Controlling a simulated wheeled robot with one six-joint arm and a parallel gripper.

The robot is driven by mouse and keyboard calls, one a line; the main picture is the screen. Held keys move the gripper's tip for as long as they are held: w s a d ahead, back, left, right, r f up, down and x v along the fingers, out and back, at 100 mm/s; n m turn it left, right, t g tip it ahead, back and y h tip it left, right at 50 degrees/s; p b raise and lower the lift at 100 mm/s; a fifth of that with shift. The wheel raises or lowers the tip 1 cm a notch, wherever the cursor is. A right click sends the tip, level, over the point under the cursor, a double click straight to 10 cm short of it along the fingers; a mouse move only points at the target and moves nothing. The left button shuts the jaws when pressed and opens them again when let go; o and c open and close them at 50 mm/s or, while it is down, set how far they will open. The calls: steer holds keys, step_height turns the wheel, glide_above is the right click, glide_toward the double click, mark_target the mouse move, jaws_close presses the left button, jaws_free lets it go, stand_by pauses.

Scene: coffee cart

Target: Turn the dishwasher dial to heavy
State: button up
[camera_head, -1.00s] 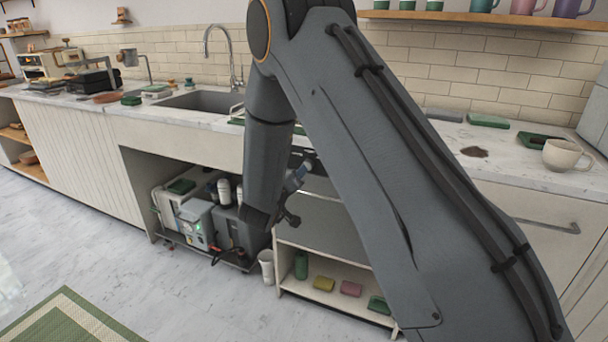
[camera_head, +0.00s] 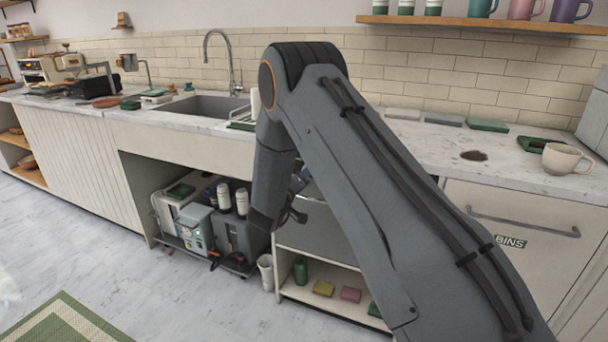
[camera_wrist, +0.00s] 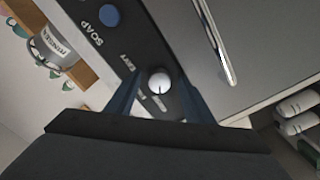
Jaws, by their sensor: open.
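In the wrist view, the dishwasher's dark control panel (camera_wrist: 108,48) runs diagonally with the round pale dial (camera_wrist: 159,82) on it. A dark pointer line shows on the dial's lower part. Small white labels sit around the dial, but I cannot read them surely, and some are partly hidden. My gripper (camera_wrist: 160,100) is open, with one blue finger on each side of the dial. I cannot tell whether either finger touches it. In the head view, the dishwasher's steel front (camera_head: 327,235) is partly hidden behind my arm, and the dial is hidden.
A blue button (camera_wrist: 109,15) labelled SOAP is on the same panel. A steel handle bar (camera_wrist: 217,45) lies near the right finger. A shelf with sponges (camera_head: 323,288) is below the dishwasher. The worktop above holds a cup (camera_head: 562,158) at right.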

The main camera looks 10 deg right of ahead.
steer(key=c, duration=1)
steer(key=shift+c, duration=0.2)
